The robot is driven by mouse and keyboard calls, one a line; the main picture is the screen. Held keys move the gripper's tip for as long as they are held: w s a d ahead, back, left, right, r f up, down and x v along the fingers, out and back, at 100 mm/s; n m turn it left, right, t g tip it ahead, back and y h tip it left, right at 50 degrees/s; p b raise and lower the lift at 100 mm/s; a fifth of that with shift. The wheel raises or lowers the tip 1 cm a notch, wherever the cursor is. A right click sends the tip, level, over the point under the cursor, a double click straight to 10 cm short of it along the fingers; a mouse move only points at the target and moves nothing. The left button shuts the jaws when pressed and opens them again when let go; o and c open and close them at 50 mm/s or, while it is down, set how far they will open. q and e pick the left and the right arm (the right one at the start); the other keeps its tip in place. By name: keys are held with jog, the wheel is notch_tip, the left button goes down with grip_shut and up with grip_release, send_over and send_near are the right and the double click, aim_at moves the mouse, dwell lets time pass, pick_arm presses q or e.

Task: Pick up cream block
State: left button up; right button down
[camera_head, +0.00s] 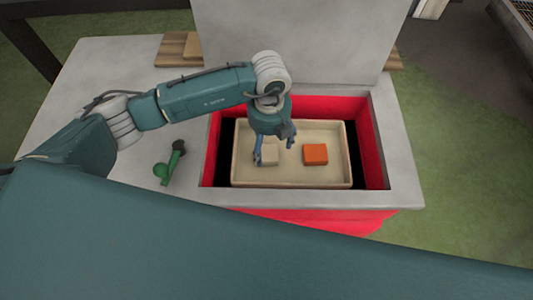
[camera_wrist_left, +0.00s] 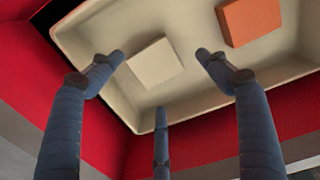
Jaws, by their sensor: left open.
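The cream block (camera_head: 270,155) lies in a cream tray (camera_head: 240,172), left of an orange block (camera_head: 315,154). My left gripper (camera_head: 273,150) is over the tray at the cream block and partly covers it in the head view. In the left wrist view the cream block (camera_wrist_left: 155,63) lies beyond the open fingers (camera_wrist_left: 160,75), between the two upper fingertips. A third finger points up from below. No finger clearly touches the block. The orange block (camera_wrist_left: 248,20) is at the upper right there. My right gripper is not in view.
The tray sits inside a red-walled recess (camera_head: 370,140) in a grey worktop (camera_head: 395,150). A green and black tool (camera_head: 168,165) lies on the worktop to the left. A tall grey panel (camera_head: 300,40) stands behind the recess.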

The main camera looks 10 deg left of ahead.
aim_at(266, 152)
pick_arm(q)
jog(key=f, duration=0.5)
jog(key=shift+a+p, duration=0.35)
jog(key=shift+p, duration=0.05)
jog(key=shift+w, duration=0.1)
jog(key=c, duration=1.3)
jog(key=shift+r, duration=0.1)
